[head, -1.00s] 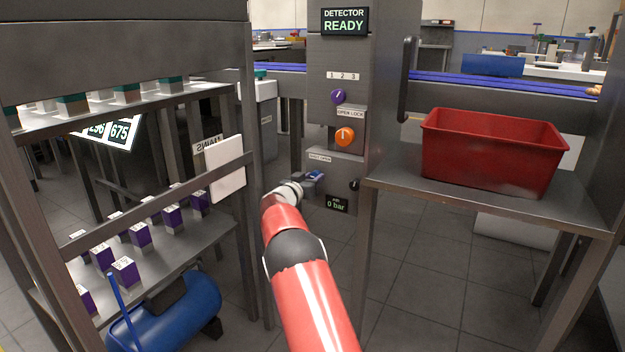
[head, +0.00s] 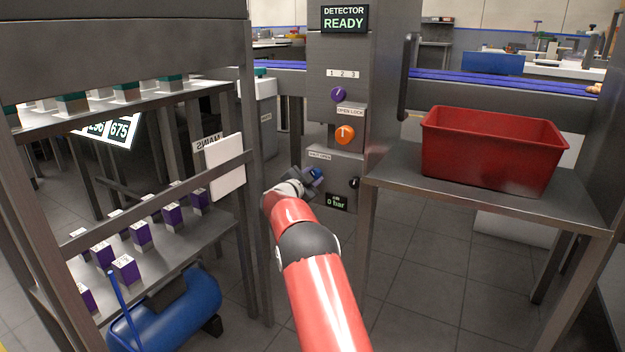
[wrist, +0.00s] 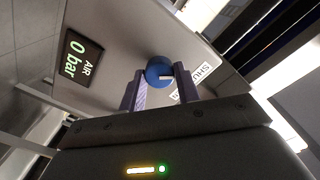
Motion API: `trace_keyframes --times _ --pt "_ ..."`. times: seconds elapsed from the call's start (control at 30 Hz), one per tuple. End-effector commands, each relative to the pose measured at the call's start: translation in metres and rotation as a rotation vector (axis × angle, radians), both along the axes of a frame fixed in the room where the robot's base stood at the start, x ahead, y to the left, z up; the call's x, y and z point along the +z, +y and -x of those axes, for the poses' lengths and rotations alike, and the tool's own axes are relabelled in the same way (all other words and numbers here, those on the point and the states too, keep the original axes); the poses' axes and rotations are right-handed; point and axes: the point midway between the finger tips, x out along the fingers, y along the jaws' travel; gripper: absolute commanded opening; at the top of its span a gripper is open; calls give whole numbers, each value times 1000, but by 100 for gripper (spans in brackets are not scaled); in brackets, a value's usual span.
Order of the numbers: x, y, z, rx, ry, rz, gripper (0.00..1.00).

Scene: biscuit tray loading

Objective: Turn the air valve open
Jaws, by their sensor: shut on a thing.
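The air valve is a blue round knob (wrist: 159,71) with a pale pointer mark, on the grey panel under the shut/open label (head: 320,155). My gripper (wrist: 160,88) is shut on the knob, one finger on each side of it in the wrist view. In the head view my gripper (head: 312,180) reaches the panel from the left and the knob (head: 318,174) shows only in part. The air display (head: 336,202) below reads 0 bar; it also shows in the wrist view (wrist: 77,57).
Above the valve are an orange knob (head: 345,134), a purple knob (head: 338,94) and a detector screen (head: 345,19) reading READY. A dark knob (head: 354,183) sits right of the valve. A red bin (head: 490,150) stands on the right table. A rack (head: 130,265) stands left.

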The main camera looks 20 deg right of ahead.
Motion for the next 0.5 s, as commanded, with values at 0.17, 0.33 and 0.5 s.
trace_keyframes --times 0.17,0.33,0.5 --pt "-3 -1 1 -2 -133 -104 9" --pt "-3 0 1 -2 -257 -201 9" --pt "-3 -1 1 -3 -367 -287 9"
